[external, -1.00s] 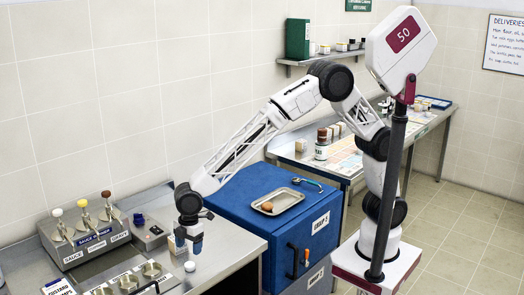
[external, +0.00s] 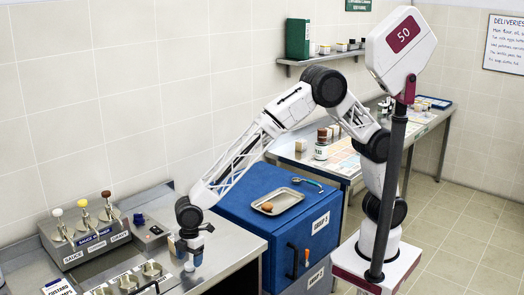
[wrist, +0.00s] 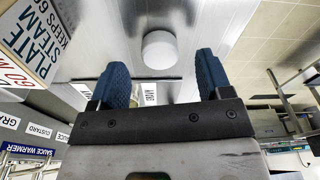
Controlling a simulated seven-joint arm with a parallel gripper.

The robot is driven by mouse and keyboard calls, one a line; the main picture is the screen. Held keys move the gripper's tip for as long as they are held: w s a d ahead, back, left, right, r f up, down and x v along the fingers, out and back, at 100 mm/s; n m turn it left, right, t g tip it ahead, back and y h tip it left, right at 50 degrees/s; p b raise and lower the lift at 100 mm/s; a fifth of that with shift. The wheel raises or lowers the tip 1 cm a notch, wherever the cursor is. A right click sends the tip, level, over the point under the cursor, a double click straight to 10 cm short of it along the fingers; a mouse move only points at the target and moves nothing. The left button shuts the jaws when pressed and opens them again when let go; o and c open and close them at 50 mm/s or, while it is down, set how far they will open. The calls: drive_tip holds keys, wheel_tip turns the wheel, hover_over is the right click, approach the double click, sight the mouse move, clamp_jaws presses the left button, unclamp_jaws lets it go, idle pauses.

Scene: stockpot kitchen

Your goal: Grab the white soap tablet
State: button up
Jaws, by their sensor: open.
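The white soap tablet (wrist: 160,49) is a small round white disc on the steel counter (wrist: 215,25). In the external view the tablet (external: 189,266) sits near the counter's front edge, just below my gripper (external: 190,253). My gripper (wrist: 163,66) points down with its two blue fingers apart and nothing between them. In the wrist view the tablet shows ahead of the gap between the fingertips, roughly centred. I cannot tell the exact height of the fingertips above the counter.
A box with "PLATE STEAM" lettering (wrist: 33,38) stands close on the left in the wrist view. A sauce warmer with several pumps (external: 88,235) is left on the counter. A blue cabinet (external: 252,227) bearing a metal tray (external: 290,194) stands to the right.

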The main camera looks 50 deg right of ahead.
sight(190, 263)
drive_tip(key=shift+a+f, duration=0.15)
drive_tip(key=shift+f, duration=1.15)
drive_tip(key=c, duration=1)
drive_tip(key=shift+r, duration=0.1)
drive_tip(key=shift+r, duration=4.95)
